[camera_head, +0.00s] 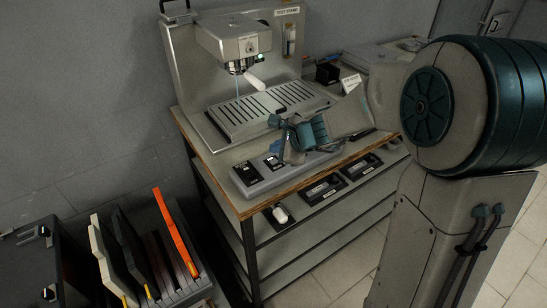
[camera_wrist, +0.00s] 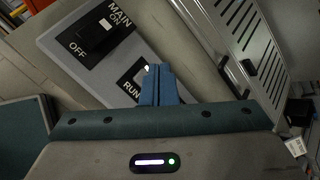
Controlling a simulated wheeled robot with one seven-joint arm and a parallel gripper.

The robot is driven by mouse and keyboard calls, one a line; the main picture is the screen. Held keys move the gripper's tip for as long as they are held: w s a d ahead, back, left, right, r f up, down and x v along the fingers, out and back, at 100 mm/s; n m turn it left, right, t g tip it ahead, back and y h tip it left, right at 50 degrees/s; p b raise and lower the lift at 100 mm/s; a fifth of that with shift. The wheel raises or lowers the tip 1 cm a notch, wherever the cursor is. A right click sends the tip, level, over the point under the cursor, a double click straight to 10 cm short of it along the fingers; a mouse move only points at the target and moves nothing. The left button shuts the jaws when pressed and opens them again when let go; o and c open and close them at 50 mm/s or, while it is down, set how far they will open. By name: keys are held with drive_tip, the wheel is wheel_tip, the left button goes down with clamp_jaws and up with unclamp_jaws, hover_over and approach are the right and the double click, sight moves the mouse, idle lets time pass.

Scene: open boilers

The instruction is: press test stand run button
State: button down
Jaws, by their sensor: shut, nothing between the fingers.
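The test stand (camera_head: 193,62) is a grey metal machine with a slotted drip tray, at the back of the bench. Its light grey control box (camera_head: 262,188) lies along the bench's front edge. In the wrist view, the box carries a black MAIN ON/OFF switch plate (camera_wrist: 95,38) and a black RUN plate (camera_wrist: 130,84). My gripper (camera_head: 276,149) is shut and empty over the box. In the wrist view, its blue fingers (camera_wrist: 158,70) reach over the right side of the RUN plate and hide part of it. A small white spot shows by the fingertips. I cannot tell whether they touch the button.
The wooden-edged bench (camera_head: 222,197) has drawers or shelves below, with a white object (camera_head: 281,213) under the front edge. A rack with an orange panel (camera_head: 174,232) stands at the lower left. The slotted tray (camera_wrist: 250,40) lies just right of the box in the wrist view.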

wheel_tip(320, 180, up, 4)
drive_tip(key=shift+f+p, duration=0.1)
drive_tip(key=shift+p, duration=1.15)
drive_tip(key=s+d+r+n+g+h, duration=0.1)
drive_tip(key=s+d+n+h, duration=0.1)
drive_tip(key=s+d+n, duration=0.3)
drive_tip(key=s+d+r+n+g+h, duration=0.1)
drive_tip(key=s+d+n, duration=0.4)
drive_tip(key=s, duration=0.6)
drive_tip(key=s+d+r+n+h, duration=0.3)
drive_tip(key=s+d+n, duration=0.1)
drive_tip(key=s+n, duration=0.3)
drive_tip(key=shift+s+d+r+n+g+h, duration=0.3)
drive_tip(key=shift+s+d+n+g, duration=0.1)
drive_tip(key=shift+s, duration=0.65)
